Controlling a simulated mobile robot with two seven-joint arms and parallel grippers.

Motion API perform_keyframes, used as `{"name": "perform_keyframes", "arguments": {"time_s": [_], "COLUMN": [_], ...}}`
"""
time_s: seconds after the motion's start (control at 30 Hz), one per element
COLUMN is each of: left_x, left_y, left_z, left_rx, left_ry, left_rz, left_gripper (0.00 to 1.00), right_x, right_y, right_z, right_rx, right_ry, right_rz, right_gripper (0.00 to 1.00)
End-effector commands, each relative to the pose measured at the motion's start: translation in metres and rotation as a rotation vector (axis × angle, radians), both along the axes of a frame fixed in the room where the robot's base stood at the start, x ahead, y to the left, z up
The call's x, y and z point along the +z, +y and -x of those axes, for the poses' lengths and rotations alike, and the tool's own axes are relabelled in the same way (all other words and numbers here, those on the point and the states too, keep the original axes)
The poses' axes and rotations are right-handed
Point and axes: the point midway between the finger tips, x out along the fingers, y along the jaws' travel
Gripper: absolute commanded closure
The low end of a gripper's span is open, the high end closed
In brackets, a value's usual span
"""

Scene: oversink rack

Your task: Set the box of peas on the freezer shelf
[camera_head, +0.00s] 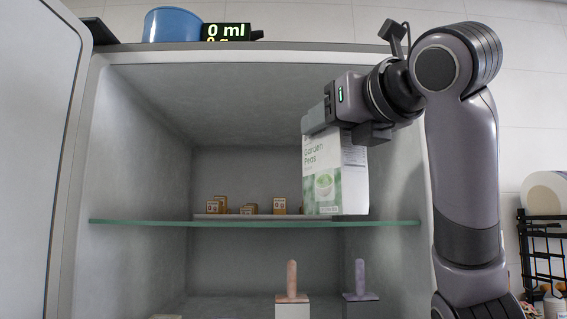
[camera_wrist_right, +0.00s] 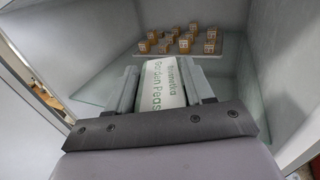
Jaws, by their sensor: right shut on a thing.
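The white and green box of peas (camera_head: 322,180) is upright in front of the freezer opening in the head view, its label reading "Garden Peas". My right gripper (camera_head: 345,118) is shut on its top part. The box's bottom is near the level of the glass freezer shelf (camera_head: 250,223); I cannot tell whether they touch. In the right wrist view the box (camera_wrist_right: 163,92) sits between the two fingers (camera_wrist_right: 165,88), and the shelf (camera_wrist_right: 108,82) lies beyond. My left gripper is not in view.
A tray (camera_wrist_right: 203,56) of several small brown blocks (camera_head: 250,208) stands at the back of the shelf. Two popsicle-like items (camera_head: 292,280) (camera_head: 360,280) stand below. The open door (camera_head: 30,130) is at left. The shelf's left part is clear.

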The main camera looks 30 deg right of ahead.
Motion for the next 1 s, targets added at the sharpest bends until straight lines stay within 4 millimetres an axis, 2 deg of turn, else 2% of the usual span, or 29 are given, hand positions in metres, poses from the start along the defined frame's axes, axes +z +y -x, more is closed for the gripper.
{"name": "perform_keyframes", "arguments": {"time_s": [0.03, 0.1, 0.3, 0.53, 0.77, 1.0], "left_x": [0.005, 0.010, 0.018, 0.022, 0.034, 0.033], "left_y": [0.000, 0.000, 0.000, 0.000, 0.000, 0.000], "left_z": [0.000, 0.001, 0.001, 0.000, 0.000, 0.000], "left_rx": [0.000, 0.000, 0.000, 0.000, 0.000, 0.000], "left_ry": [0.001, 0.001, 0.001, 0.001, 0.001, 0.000], "left_rz": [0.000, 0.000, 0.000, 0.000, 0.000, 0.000], "left_gripper": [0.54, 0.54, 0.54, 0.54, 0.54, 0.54], "right_x": [0.001, 0.002, 0.002, 0.002, 0.002, -0.005], "right_y": [-0.002, -0.005, -0.012, -0.015, -0.021, -0.021], "right_z": [-0.016, -0.034, -0.074, -0.093, -0.133, -0.131], "right_rx": [0.000, 0.000, -0.001, 0.000, 0.000, -0.001], "right_ry": [0.007, 0.006, 0.001, -0.001, 0.001, -0.004], "right_rz": [-0.002, -0.001, 0.000, 0.000, 0.000, 0.001], "right_gripper": [1.00, 1.00, 1.00, 1.00, 1.00, 1.00]}}
